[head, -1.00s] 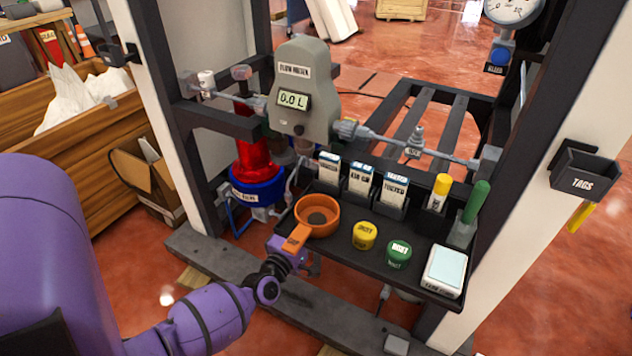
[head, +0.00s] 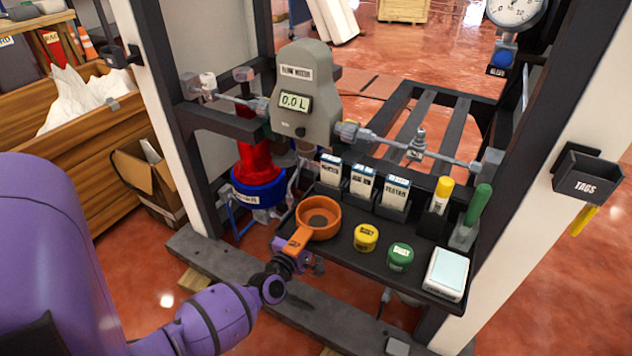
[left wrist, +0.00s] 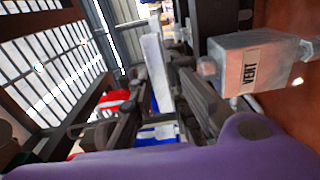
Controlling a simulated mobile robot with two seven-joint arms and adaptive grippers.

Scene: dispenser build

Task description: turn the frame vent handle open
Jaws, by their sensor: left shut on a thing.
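The vent block (left wrist: 252,70) is a pale grey box lettered VENT, on the right of the left wrist view. A short stub on its left side points toward my dark fingers. My left gripper (left wrist: 183,85) is shut beside it. It appears to be shut on the vent handle, which the fingers mostly hide, so its angle cannot be told. In the head view my left gripper (head: 298,262) is low at the front left edge of the black tray (head: 335,250), just below the handle of an orange funnel-like cup (head: 318,218). My right gripper is not in view.
The tray also holds a yellow cap (head: 366,237), a green cap (head: 400,257), a white pad (head: 446,274) and boxes. A grey flow meter (head: 308,95) reads 0.0 L above. Dark frame posts (head: 192,180) and a lower beam (head: 225,268) stand close to my arm.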

